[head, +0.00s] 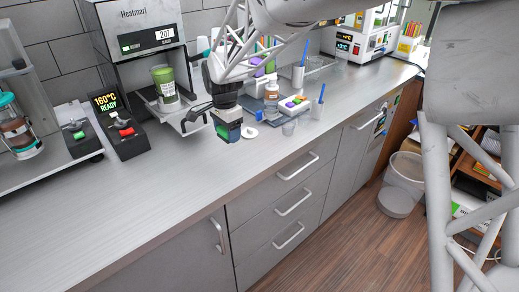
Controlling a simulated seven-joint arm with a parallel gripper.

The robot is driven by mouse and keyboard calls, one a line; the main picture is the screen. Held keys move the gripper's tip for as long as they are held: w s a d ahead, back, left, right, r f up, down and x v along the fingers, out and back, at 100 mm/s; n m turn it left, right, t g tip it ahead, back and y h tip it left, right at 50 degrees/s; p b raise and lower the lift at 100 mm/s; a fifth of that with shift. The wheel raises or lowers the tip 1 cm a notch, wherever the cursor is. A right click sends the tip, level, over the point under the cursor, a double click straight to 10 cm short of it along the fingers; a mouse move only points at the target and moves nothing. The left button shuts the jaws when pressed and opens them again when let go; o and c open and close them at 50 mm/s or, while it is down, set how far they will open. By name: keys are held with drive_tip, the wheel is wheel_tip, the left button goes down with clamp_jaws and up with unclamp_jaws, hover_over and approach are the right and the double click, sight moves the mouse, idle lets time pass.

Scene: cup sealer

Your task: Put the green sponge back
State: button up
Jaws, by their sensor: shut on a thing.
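My gripper (226,121) points down above the counter's front part, left of a small white tray. It is shut on a small dark block with green and blue faces, which looks like the green sponge (233,131). The fingers hide part of it, and I cannot tell its exact gap above the counter.
The sealing machine (146,33) holds a green cup (164,83) left of my gripper. The left front counter (120,195) is clear.

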drive_tip(key=s+d+f, duration=0.1)
drive_tip(key=s+d, duration=0.4)
drive_tip(key=d, duration=0.3)
drive_tip(key=s+d+f, duration=0.1)
drive_tip(key=s+d, duration=0.4)
drive_tip(key=d, duration=0.3)
drive_tip(key=shift+s+f, duration=0.25)
drive_tip(key=shift+w, duration=0.1)
hover_over(265, 149)
drive_tip(key=shift+w+f, duration=0.1)
drive_tip(key=shift+f, duration=0.65)
drive_tip(key=shift+f, duration=1.75)
drive_tip(key=shift+f, duration=0.15)
drive_tip(key=o, duration=0.9)
drive_tip(key=shift+c, duration=0.2)
